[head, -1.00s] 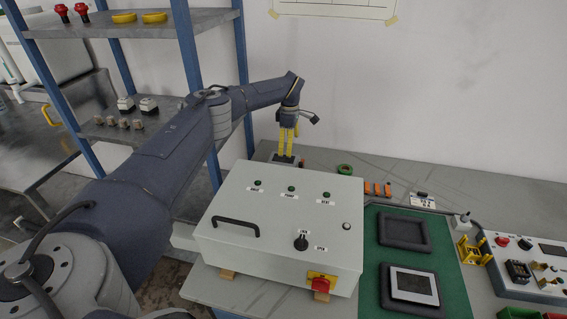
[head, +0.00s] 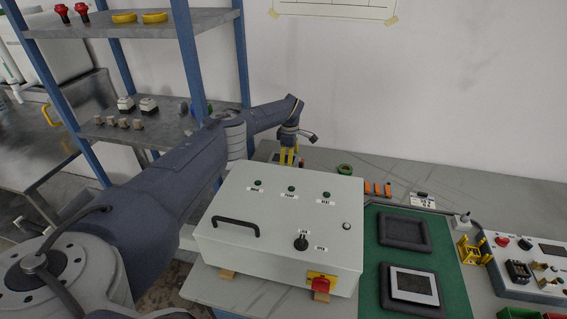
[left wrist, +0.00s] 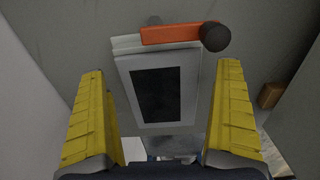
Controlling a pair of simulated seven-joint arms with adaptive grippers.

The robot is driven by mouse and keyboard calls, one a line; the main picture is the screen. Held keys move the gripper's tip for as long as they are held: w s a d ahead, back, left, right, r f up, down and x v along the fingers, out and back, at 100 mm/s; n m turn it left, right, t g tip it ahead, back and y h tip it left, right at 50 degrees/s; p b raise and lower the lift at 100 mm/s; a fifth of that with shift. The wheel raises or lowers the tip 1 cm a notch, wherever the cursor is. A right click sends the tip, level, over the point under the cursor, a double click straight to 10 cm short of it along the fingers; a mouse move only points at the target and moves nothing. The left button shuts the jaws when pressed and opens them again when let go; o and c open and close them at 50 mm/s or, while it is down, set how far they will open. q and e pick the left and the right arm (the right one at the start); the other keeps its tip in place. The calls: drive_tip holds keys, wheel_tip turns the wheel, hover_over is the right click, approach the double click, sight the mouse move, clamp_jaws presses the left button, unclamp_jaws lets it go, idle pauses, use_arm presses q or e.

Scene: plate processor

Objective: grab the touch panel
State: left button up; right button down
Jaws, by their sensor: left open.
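In the left wrist view a flat pale grey panel with a dark rectangular screen, which looks like the touch panel (left wrist: 188,112), lies between the two yellow fingers of my left gripper (left wrist: 163,72). The fingers are open, one on each side, with a visible gap to the panel. In the head view my left gripper (head: 288,158) points down behind the control box and hides most of what is under it. Another framed screen unit (head: 413,286) lies on the green mat in the head view. My right gripper is not in view.
The grey control box (head: 285,222) stands just in front of my left gripper. An orange bar with a dark round end (left wrist: 172,33) lies at the panel's far edge. A green ring (head: 345,169) and orange pieces (head: 377,189) lie to the right. A shelf rack (head: 190,60) stands at left.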

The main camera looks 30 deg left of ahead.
use_arm(q)
drive_tip(key=c, duration=1.5)
